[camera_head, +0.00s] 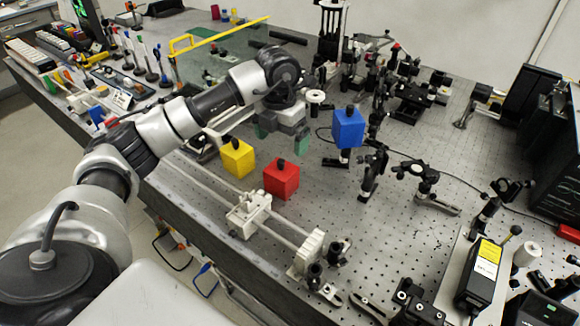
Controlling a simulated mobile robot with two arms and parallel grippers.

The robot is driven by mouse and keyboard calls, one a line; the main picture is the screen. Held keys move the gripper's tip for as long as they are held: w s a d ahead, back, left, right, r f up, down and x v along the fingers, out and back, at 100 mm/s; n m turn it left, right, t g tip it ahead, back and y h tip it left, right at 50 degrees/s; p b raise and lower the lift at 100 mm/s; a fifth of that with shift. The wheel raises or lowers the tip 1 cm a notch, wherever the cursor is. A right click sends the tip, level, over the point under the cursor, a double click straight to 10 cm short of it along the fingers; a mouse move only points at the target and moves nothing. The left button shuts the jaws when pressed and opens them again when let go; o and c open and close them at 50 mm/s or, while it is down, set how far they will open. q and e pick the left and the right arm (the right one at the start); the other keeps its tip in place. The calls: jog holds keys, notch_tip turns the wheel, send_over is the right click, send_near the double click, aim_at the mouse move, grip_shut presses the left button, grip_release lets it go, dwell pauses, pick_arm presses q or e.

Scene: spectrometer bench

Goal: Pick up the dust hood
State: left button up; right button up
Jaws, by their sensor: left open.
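Three coloured boxes with black knobs on top look like hoods: a yellow box (237,160), a red box (281,181) and a blue box (348,130). I cannot tell which one is the dust hood. The yellow and red boxes are close together near the bench's front side; the blue one is farther right, among the optics. My left gripper (282,138) is open, with its greenish fingers pointing down. In the picture it is above the red box, between the yellow and blue boxes, with nothing visible between its fingers. My right gripper is out of view.
A white rail with a carriage (249,213) runs along the front of the perforated bench (400,245). Black optical mounts (374,172) crowd the back and right. A yellow-black module (482,270) is at the lower right. A yellow bar frame (220,36) is behind my arm.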

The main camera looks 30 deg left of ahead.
aim_at(281, 161)
pick_arm(q)
jog(key=shift+w+a+f, duration=0.1)
jog(key=shift+a+f, duration=0.1)
jog(key=shift+f, duration=0.3)
jog(key=shift+w+a+f, duration=0.1)
jog(key=shift+a+f, duration=0.05)
jog(key=shift+f, duration=0.35)
jog(key=shift+s+f+p, duration=0.25)
jog(key=shift+s+f, duration=0.05)
jog(key=shift+f, duration=0.35)
jog(key=shift+s+f+p, duration=0.25)
jog(key=shift+s+f, duration=0.05)
jog(key=shift+f, duration=0.3)
jog(key=shift+w+f, duration=0.15)
jog(key=shift+f, duration=0.2)
jog(key=f+p, duration=0.1)
jog(key=f, duration=0.1)
jog(key=f+p, duration=0.1)
jog(key=shift+w+d+f, duration=0.15)
jog(key=shift+w+f, duration=0.05)
jog(key=shift+f, duration=0.8)
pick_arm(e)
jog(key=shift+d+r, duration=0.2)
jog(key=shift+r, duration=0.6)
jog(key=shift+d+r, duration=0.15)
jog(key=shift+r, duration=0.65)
